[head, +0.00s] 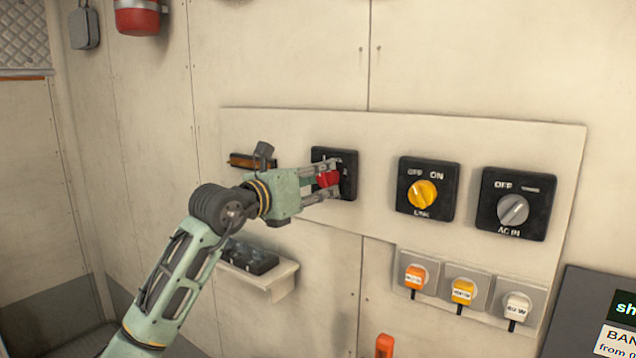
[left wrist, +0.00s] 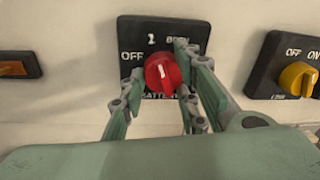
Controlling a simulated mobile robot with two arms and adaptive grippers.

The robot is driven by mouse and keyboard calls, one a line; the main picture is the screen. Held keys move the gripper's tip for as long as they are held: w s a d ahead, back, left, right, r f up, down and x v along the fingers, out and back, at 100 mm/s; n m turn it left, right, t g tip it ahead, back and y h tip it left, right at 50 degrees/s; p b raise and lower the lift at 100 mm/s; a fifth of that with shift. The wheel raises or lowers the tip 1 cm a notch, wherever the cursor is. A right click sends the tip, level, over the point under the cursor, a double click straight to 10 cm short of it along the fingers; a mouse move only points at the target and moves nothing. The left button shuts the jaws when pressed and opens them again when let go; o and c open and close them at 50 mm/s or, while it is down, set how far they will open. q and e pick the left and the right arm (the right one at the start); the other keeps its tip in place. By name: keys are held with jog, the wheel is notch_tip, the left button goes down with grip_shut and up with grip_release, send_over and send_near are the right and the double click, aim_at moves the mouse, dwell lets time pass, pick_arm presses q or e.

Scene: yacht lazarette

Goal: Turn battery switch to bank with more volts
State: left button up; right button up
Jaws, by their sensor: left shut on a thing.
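The battery switch (head: 346,161) is a black square plate with a red knob (head: 328,178), on the left part of the wall panel. In the left wrist view the red knob (left wrist: 162,72) has a white pointer mark, and the plate (left wrist: 133,30) reads OFF at left, 1 at top and a partly covered BOTH at upper right. The mark looks near the top, toward 1. My left gripper (head: 326,181) is shut on the red knob, with a finger on each side. The fingers cover the plate's right side. No voltage reading is legible. My right gripper is out of view.
A yellow-knob switch (head: 422,194) and a grey AC IN switch (head: 513,210) sit to the right. Plugs in sockets (head: 463,291) are below. A small shelf (head: 270,280) holds a black device (head: 248,258). A dark board with partly cut-off text (head: 590,315) stands at lower right.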

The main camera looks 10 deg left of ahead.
pick_arm(q)
jog(key=o, duration=1.1)
jog(key=shift+w+a, duration=0.1)
jog(key=shift+a, duration=0.15)
jog(key=v, duration=1.2)
